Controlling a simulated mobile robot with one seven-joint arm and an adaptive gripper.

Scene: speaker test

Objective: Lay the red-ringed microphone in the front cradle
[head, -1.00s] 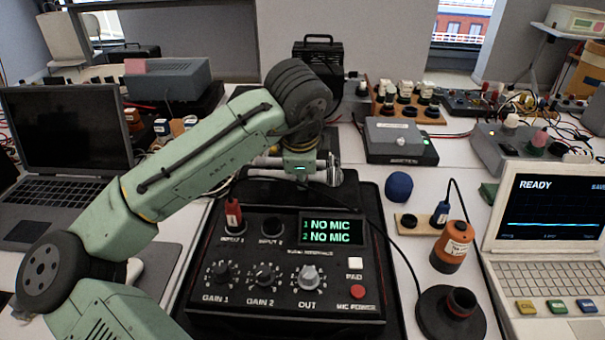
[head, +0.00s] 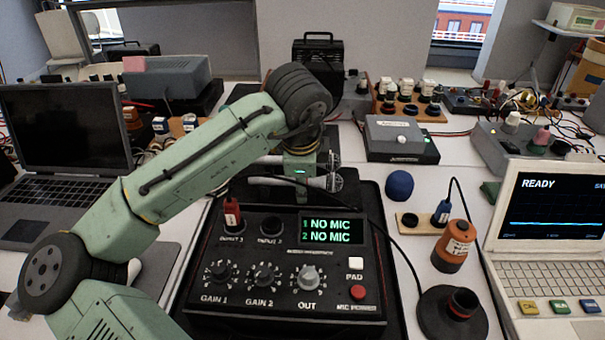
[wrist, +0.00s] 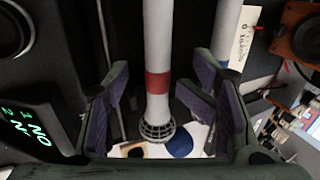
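The red-ringed microphone (wrist: 158,84) runs between my gripper's spread fingers in the wrist view, with visible gaps on both sides. In the head view two pale microphones lie crosswise, heads to the right. The nearer one, apparently the red-ringed microphone (head: 334,183), lies just behind the console; its ring does not show there. The blue-ringed microphone (wrist: 225,50) lies parallel beside it, farther back. The front cradle cannot be made out clearly under the microphone.
The black console (head: 285,270) shows "NO MIC" on both lines and has a red plug (head: 232,212) in one input. A laptop (head: 545,240) reads "READY".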

